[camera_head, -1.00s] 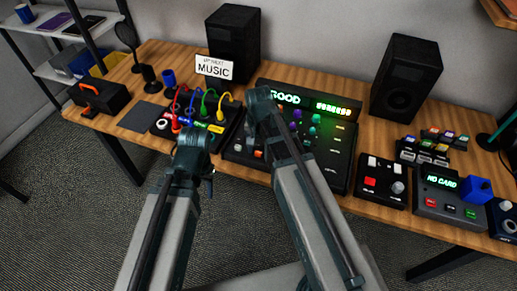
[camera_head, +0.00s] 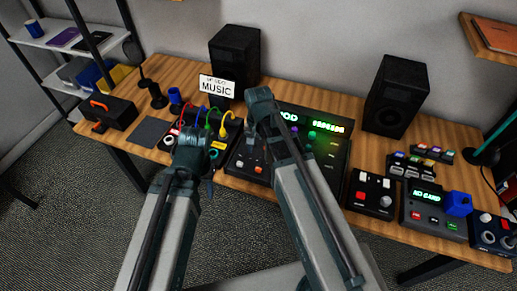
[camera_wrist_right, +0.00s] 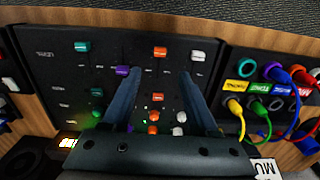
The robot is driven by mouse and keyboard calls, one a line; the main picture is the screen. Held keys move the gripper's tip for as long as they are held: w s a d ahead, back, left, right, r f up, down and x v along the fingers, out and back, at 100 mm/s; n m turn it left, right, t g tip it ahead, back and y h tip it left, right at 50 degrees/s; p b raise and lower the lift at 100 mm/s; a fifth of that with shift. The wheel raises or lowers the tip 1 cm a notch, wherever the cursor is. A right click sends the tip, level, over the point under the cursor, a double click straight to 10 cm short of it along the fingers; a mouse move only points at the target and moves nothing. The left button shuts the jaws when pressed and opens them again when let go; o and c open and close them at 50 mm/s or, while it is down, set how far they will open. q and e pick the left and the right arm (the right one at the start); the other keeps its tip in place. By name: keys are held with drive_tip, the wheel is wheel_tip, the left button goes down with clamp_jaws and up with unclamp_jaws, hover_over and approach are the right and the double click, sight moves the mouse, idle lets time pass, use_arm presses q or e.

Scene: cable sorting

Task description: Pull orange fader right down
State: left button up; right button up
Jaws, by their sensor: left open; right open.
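The black mixing console (camera_head: 331,152) has a lit green display and stands mid-table, partly hidden by my right arm. An orange fader cap (camera_head: 258,169) shows near its front edge. In the right wrist view the orange fader cap (camera_wrist_right: 160,52) lies beyond my fingertips, between a purple cap (camera_wrist_right: 122,71) and a white cap (camera_wrist_right: 197,56). My right gripper (camera_wrist_right: 160,74) is open above the console, its fingers apart on either side of the orange fader's column, holding nothing. My left gripper (camera_head: 193,140) is open in front of the patch box; its fingertips are hard to make out.
The patch box (camera_head: 218,153) with coloured cables stands left of the console. Two black speakers (camera_head: 236,58) (camera_head: 394,97) and a music sign (camera_head: 216,86) stand behind. A red-button box (camera_head: 371,193) and a card reader (camera_head: 433,212) are at the right.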

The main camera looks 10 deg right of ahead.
use_arm(q)
wheel_tip(320, 180, up, 4)
drive_tip(key=p, duration=0.2)
drive_tip(key=shift+p, duration=0.3)
use_arm(e)
wheel_tip(320, 180, up, 4)
drive_tip(key=shift+f, duration=0.1)
use_arm(q)
drive_tip(key=shift+f, duration=0.15)
use_arm(e)
drive_tip(key=s+a+n+h, duration=0.1)
drive_tip(key=s+a+n, duration=0.7)
drive_tip(key=s+n, duration=0.2)
drive_tip(key=shift+s+a+n, duration=0.15)
drive_tip(key=shift+s+n, duration=0.15)
drive_tip(key=shift+s, duration=0.35)
